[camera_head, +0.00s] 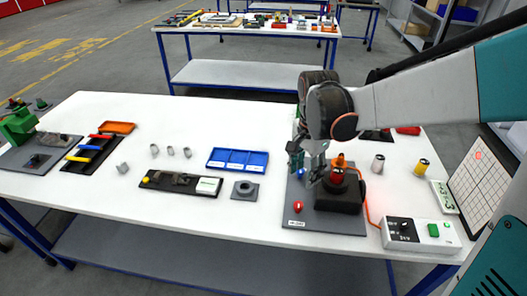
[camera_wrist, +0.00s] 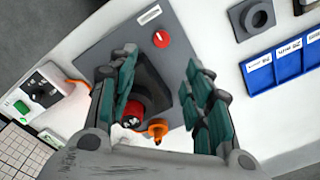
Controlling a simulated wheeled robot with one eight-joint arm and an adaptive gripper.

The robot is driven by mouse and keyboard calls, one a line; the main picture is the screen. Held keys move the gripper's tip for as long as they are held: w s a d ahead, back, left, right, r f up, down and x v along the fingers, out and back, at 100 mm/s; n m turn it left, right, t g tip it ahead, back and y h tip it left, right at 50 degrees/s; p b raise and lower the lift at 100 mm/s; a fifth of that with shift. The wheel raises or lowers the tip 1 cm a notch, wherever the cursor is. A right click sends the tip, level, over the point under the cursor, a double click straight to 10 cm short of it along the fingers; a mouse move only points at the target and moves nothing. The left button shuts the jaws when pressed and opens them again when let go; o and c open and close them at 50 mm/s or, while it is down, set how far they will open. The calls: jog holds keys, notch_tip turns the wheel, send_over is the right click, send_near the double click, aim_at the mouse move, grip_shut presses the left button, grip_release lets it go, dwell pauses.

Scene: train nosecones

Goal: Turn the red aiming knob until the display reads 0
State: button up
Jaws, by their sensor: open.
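A round red knob (camera_head: 298,206) with a pale mark sits near the front left of a grey plate (camera_head: 309,235); it also shows in the wrist view (camera_wrist: 161,39). My gripper (camera_head: 307,168) hangs over the plate, behind and above the knob. In the wrist view my gripper (camera_wrist: 159,62) has its green-padded fingers wide apart and empty, with the knob beyond the tips. A white control box (camera_head: 420,235) has a dark panel; I cannot read a number on it.
An orange cable runs from the block to the control box. A grid board (camera_head: 485,180) stands at the right. A blue tray (camera_head: 238,159) and a grey ring fixture (camera_head: 245,189) lie left of the plate. Two small cans stand right of the block.

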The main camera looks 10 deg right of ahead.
aim_at(299, 204)
jog(key=f+b, duration=0.2)
jog(key=f, duration=0.5)
jog(key=f+b, duration=0.3)
jog(key=f, duration=0.4)
jog(key=shift+w+a, duration=0.15)
jog(key=shift+a, duration=0.05)
jog(key=c, duration=1.1)
